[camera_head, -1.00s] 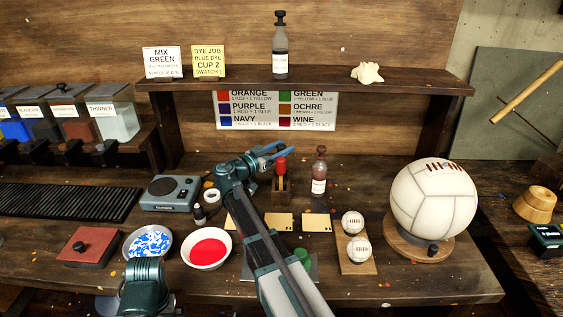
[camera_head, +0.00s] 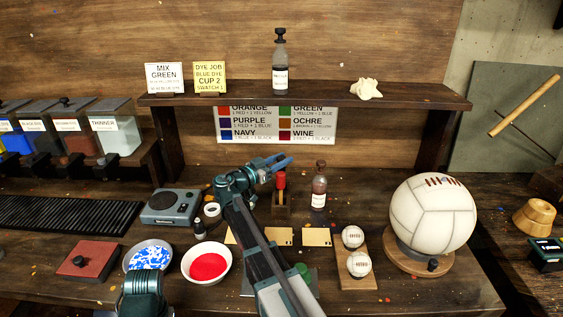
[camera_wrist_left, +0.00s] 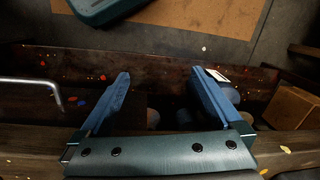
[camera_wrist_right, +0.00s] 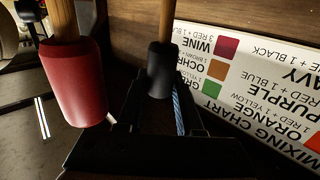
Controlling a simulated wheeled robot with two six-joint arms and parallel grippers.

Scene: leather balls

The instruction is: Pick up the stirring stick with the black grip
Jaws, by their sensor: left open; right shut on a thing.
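In the right wrist view, the stirring stick with the black grip (camera_wrist_right: 160,69) stands between the jaws of my right gripper (camera_wrist_right: 157,112), which is shut on the black grip. Its wooden shaft shows beyond the grip. A second stick with a red grip (camera_wrist_right: 76,84) stands beside it, outside the jaws. In the head view, my right gripper (camera_head: 282,162) is just behind the red-gripped stick (camera_head: 281,181); the black-gripped stick cannot be made out there. My left gripper (camera_wrist_left: 155,95) is open and empty in the left wrist view, by the table edge.
A brown bottle (camera_head: 319,186) stands just right of the sticks. The shelf (camera_head: 330,99) and mixing chart (camera_head: 320,125) are close behind the right gripper. A red dye bowl (camera_head: 207,264), a blue-speckled bowl (camera_head: 147,257) and a large ball (camera_head: 432,215) occupy the table.

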